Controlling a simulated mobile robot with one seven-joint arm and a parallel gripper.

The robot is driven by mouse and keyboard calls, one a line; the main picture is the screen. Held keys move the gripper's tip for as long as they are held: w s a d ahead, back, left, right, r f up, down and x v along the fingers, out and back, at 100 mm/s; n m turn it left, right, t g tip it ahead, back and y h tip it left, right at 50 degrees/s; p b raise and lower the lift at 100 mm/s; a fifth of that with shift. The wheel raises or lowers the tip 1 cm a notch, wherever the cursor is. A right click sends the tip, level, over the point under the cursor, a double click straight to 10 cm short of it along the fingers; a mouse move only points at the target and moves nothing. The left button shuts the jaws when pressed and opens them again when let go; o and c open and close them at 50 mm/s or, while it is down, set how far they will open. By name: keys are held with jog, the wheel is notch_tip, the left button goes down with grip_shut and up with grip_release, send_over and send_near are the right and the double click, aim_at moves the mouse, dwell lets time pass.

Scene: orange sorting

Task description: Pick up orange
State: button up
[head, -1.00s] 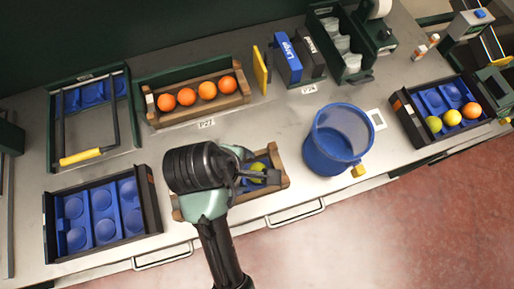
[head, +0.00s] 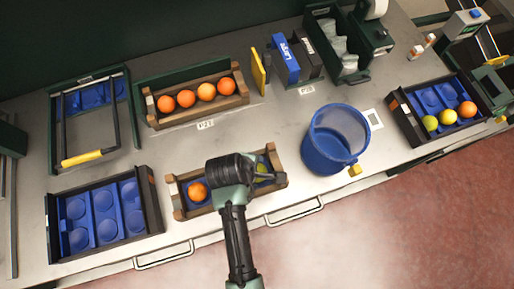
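Several oranges (head: 207,92) sit in a row in the wooden crate (head: 240,98) at the back. One more orange (head: 197,191) sits at the left end of the front wooden crate (head: 178,205), which has a blue insert. A yellow-green fruit (head: 262,170) shows partly in that crate's right part, behind my gripper. My gripper (head: 268,177) is over the right part of the front crate, close to the yellow-green fruit. Its fingers are small and partly hidden, so I cannot tell whether they are open or shut. Another orange (head: 468,109) lies in the dark tray at the right.
An empty dark tray with blue cups (head: 105,225) stands at the front left. A blue bucket (head: 330,150) stands right of the front crate. The dark right tray (head: 412,120) also holds two other fruits. Bare counter lies between the crates.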

jog(key=c, duration=1.1)
jog(key=shift+o, duration=0.2)
